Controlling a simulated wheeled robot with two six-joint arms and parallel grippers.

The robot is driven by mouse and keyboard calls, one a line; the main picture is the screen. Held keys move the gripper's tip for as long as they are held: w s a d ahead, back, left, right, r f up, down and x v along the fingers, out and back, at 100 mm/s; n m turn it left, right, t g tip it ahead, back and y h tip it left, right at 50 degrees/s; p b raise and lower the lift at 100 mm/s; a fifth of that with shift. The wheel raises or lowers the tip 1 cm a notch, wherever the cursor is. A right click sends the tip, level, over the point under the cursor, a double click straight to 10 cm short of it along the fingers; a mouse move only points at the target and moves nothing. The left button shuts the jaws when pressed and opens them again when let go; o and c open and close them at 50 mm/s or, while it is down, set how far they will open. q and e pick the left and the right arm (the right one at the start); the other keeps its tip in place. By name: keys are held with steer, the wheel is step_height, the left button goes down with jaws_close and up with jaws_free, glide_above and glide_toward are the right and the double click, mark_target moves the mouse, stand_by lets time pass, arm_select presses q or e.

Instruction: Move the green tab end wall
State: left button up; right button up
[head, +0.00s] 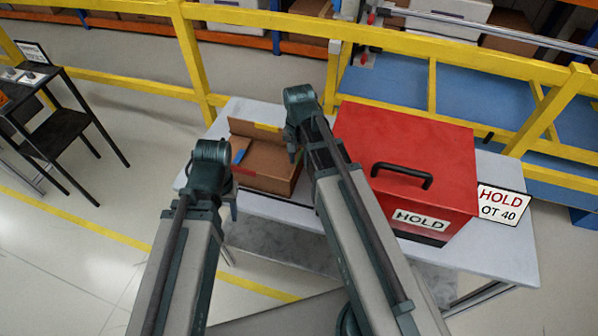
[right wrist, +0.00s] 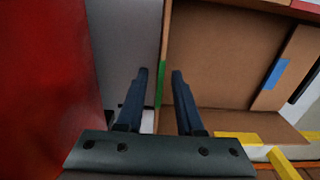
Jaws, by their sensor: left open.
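The open cardboard box (head: 262,179) lies on the grey table, left of the red case. In the right wrist view, the green tab (right wrist: 161,84) is a narrow strip on the end wall (right wrist: 166,40), seen nearly edge-on. My right gripper (right wrist: 161,72) is open, with the wall's edge and the tab between its fingertips in the picture; I cannot tell contact. In the head view my right arm hides the green tab. My left gripper (head: 232,206) is at the box's near left side, mostly hidden by its own wrist.
The red case (head: 425,150) with a black handle and HOLD label stands close to the right of the box. Blue (head: 238,157), yellow (head: 268,127) and red (head: 243,170) tabs mark other box walls. A yellow railing (head: 440,50) runs behind the table.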

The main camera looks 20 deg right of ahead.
mark_target(299, 164)
steer(key=shift+f+b, duration=1.05)
steer(key=shift+f, duration=0.55)
arm_select(q)
step_height(299, 164, down, 3)
steer(key=shift+f, duration=0.1)
arm_select(e)
steer(key=shift+c, duration=0.2)
jaws_close()
